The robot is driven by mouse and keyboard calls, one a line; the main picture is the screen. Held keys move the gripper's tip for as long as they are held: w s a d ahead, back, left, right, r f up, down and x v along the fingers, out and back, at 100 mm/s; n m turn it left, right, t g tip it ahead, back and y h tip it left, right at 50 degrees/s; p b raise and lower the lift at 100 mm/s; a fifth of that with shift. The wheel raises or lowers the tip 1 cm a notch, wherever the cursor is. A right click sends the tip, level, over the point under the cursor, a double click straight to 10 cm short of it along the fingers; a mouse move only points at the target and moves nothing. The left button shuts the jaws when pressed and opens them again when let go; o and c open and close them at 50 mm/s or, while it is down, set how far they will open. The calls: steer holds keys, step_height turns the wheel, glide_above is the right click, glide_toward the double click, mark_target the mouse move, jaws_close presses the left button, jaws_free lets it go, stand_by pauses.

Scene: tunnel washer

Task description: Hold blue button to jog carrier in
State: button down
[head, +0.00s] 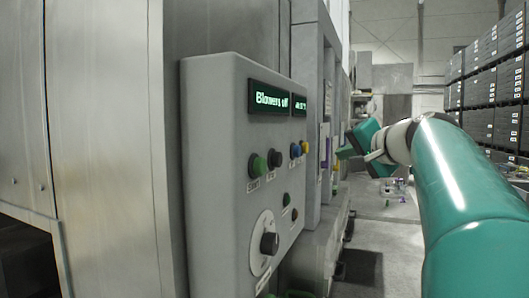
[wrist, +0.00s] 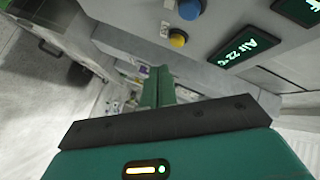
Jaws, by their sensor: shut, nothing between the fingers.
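The blue button (head: 295,150) is on the front of the grey control box (head: 215,160), in the upper row, left of the yellow button (head: 305,147). In the wrist view the blue button (wrist: 190,9) is at the top edge, partly cut off, with the yellow button (wrist: 178,39) just below it. My gripper (head: 342,152) is to the right of the box in the head view, apart from the buttons. In the wrist view my gripper's green fingers (wrist: 157,84) are together and empty, below and left of the yellow button.
Grey crates (head: 485,80) are stacked at the right. The floor (head: 385,230) between is partly open.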

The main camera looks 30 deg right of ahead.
mark_target(298, 151)
steer(key=w+a, duration=0.4)
steer(key=w, duration=0.1)
steer(key=shift+w, duration=0.15)
steer(key=shift+w+a, duration=0.1)
stand_by(1.9)
steer(key=shift+w+a, duration=0.15)
steer(key=shift+w, duration=0.15)
